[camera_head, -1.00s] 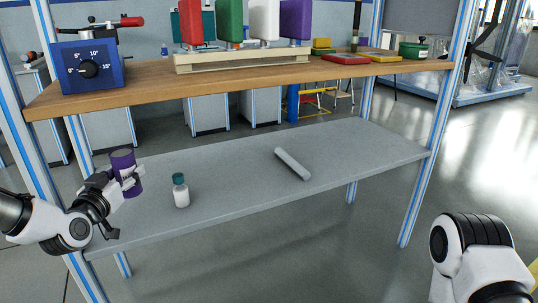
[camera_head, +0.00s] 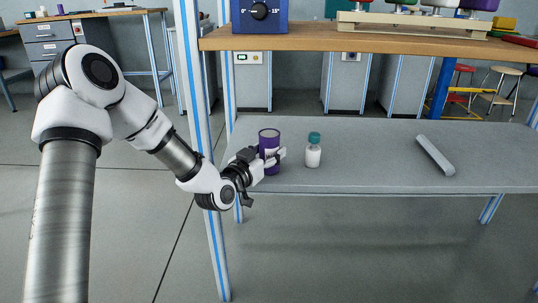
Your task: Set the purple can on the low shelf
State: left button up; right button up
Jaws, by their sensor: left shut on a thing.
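The purple can (camera_head: 269,142) is upright at the left end of the grey low shelf (camera_head: 375,150). My left gripper (camera_head: 273,158) reaches in from the left and is shut on the can. The can's base appears at or just above the shelf surface; I cannot tell whether it touches. My right gripper is not in view.
A white bottle with a teal cap (camera_head: 313,151) stands just right of the can. A grey bar (camera_head: 435,155) lies farther right. The wooden upper shelf (camera_head: 350,40) is above, and a blue-striped post (camera_head: 200,150) stands beside my left arm. The shelf's middle is clear.

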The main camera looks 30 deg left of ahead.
pick_arm(q)
jog(key=shift+f, duration=0.1)
jog(key=o, duration=1.4)
jog(key=shift+f, duration=0.1)
